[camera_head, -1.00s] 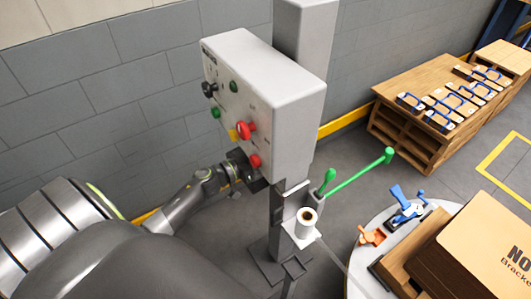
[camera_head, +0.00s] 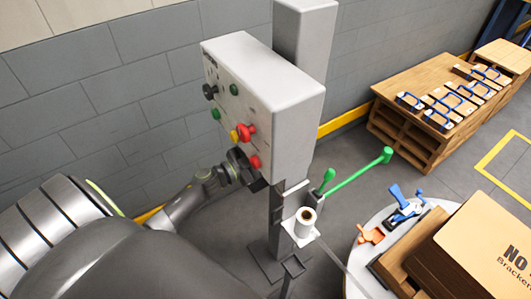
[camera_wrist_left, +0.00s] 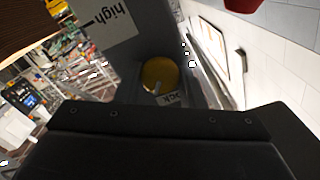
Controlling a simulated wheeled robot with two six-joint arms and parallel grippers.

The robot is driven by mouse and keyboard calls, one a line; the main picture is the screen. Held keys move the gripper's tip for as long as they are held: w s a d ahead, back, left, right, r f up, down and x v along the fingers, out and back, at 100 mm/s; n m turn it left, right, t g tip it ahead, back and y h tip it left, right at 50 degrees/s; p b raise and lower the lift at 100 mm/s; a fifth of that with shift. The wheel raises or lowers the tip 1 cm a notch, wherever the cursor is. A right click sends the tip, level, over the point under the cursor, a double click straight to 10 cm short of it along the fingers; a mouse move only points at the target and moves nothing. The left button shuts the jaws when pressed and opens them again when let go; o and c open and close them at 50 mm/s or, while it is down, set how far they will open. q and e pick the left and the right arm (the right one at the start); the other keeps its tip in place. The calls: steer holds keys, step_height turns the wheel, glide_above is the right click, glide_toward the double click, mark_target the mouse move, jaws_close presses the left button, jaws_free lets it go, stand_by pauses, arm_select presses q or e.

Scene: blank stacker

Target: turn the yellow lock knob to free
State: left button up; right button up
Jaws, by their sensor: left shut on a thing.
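The yellow lock knob (camera_wrist_left: 158,75) shows in the left wrist view as a round disc with a pale pointer mark, beside a partly hidden label. My left gripper (camera_head: 246,167) is at the lower part of the grey control box (camera_head: 270,85) in the head view. In the wrist view its grey fingers reach along both sides of the knob, and it is shut on it. The gripper hides the knob in the head view. My right gripper is not in view.
A round table (camera_head: 352,262) is at lower right.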

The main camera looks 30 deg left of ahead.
arm_select(q)
steer(key=m+b, duration=0.2)
steer(key=m, duration=0.8)
stand_by(0.7)
steer(key=o, duration=1)
steer(key=b+v, duration=0.4)
steer(key=v, duration=1.3)
steer(key=shift+s+a, duration=0.1)
steer(key=shift+s, duration=0.15)
